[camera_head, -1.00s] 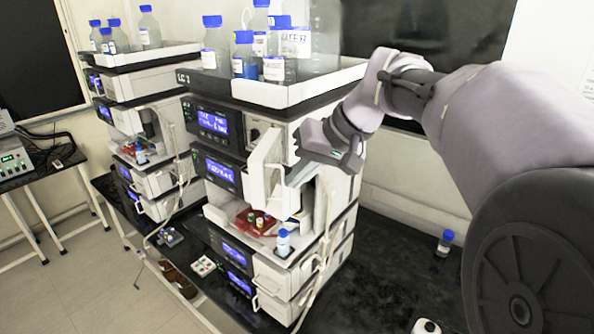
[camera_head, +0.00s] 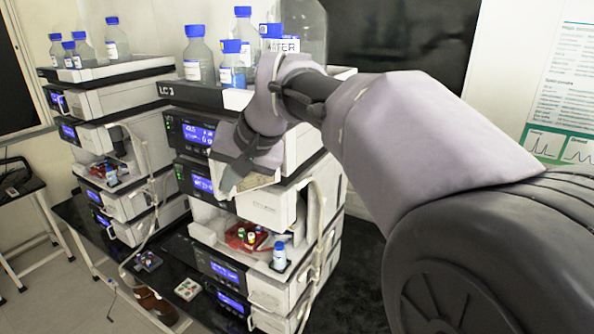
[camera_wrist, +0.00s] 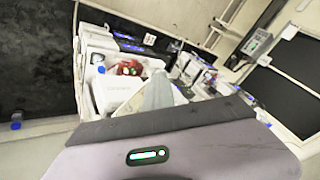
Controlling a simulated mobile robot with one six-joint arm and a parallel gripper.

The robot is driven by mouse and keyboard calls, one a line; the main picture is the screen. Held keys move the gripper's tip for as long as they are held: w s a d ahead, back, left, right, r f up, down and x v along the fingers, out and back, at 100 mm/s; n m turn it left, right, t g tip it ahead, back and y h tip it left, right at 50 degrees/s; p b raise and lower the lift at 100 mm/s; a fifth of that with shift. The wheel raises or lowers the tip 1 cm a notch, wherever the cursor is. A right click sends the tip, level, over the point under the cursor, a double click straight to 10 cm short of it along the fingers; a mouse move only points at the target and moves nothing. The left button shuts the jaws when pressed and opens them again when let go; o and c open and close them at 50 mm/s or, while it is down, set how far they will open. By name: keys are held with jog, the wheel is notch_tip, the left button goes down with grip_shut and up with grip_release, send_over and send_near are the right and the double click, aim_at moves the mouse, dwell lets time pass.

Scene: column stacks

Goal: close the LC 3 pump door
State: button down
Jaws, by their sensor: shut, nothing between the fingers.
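The LC 3 stack (camera_head: 205,94) stands at the middle left in the head view, with its name on the top tray's edge. My gripper (camera_head: 229,186) is shut and empty, pointing down in front of the stack's pump section. My gripper and wrist cover most of the LC 3 pump door, so I cannot tell how far open it is. A white panel (camera_head: 268,208) shows just below and right of my gripper; I cannot tell if they touch. In the wrist view the fingers (camera_wrist: 158,92) show as a grey wedge in front of the white modules.
Blue-capped bottles (camera_head: 198,58) stand on the LC 3 top tray close to my wrist. A red vial tray (camera_head: 246,236) and a blue-capped bottle (camera_head: 279,256) sit in the open bay below. Another stack (camera_head: 115,128) stands to the left. Tubing hangs at the right side.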

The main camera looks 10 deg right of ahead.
jog(key=w+a+m+t+h+p, duration=0.1)
jog(key=w+m+p, duration=0.3)
jog(key=w, duration=0.4)
jog(key=w+a+m+h+p, duration=0.2)
jog(key=w+m+h+p, duration=0.1)
jog(key=w, duration=0.5)
jog(key=shift+w+a+m+t+h+p, duration=0.15)
jog(key=shift+a+m+t+h+p, duration=0.2)
jog(key=shift+m+h, duration=0.2)
jog(key=shift+d, duration=0.1)
